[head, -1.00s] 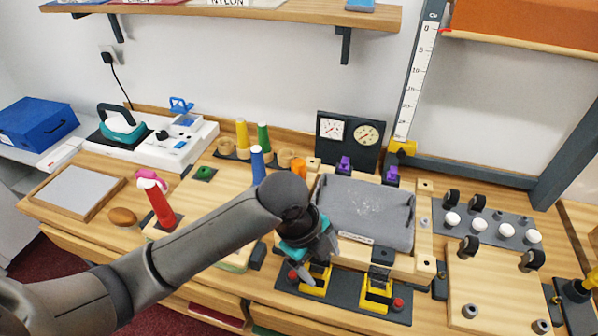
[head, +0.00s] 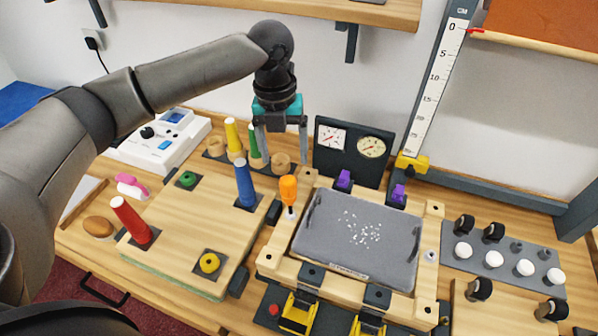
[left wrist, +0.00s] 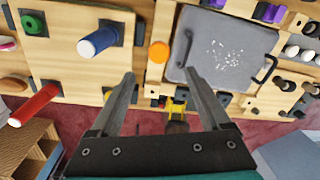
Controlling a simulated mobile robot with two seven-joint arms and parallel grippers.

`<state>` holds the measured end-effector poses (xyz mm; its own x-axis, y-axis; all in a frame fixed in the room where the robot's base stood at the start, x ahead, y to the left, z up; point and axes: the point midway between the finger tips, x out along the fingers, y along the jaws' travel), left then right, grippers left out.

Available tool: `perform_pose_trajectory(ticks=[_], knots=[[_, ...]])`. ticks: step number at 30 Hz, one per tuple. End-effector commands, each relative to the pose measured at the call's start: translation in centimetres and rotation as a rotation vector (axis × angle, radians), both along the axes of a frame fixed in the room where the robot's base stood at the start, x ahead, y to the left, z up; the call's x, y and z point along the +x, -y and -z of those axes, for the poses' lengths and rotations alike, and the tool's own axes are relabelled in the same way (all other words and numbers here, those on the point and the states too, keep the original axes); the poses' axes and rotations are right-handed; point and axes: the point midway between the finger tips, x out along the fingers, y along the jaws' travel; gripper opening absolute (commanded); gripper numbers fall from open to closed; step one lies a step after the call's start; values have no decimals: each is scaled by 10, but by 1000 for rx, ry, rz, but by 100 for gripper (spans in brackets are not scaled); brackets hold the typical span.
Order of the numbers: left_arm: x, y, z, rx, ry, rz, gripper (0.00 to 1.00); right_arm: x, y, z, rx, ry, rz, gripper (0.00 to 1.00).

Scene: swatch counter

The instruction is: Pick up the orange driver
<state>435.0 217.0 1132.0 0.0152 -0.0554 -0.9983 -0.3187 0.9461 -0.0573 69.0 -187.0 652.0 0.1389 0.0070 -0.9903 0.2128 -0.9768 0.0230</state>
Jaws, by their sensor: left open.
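The orange driver (head: 289,190) stands upright at the back left corner of the wooden frame around the grey tray, handle up. In the left wrist view the round end of its handle (left wrist: 159,52) shows just beyond the fingertips, in line with the gap between them. My left gripper (head: 284,155) is open and empty, pointing down above the bench; it also shows in the left wrist view (left wrist: 160,78). The fingers are apart from the driver. My right gripper is in neither view.
The grey tray (head: 320,235) with white specks lies right of the driver. A dial panel (head: 377,150) stands behind the tray. Yellow clamps (head: 298,312) are in front.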

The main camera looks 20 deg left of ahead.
Motion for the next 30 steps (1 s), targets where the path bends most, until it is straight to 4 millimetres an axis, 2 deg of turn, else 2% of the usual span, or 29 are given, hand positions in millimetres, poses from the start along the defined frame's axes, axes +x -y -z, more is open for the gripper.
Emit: perform_pose_trajectory(ticks=[5, 10, 15, 22, 30], knots=[[0, 1, 18, 1, -4, 1, 80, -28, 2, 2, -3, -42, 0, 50], [0, 3, 55, 2, -5, 0, 80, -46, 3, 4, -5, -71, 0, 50], [2, 5, 86, -1, -2, 1, 80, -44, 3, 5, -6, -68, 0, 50], [3, 5, 102, 1, 1, 0, 80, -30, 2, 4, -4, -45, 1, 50], [8, 4, 132, 1, -1, 0, 80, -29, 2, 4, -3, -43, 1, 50]])
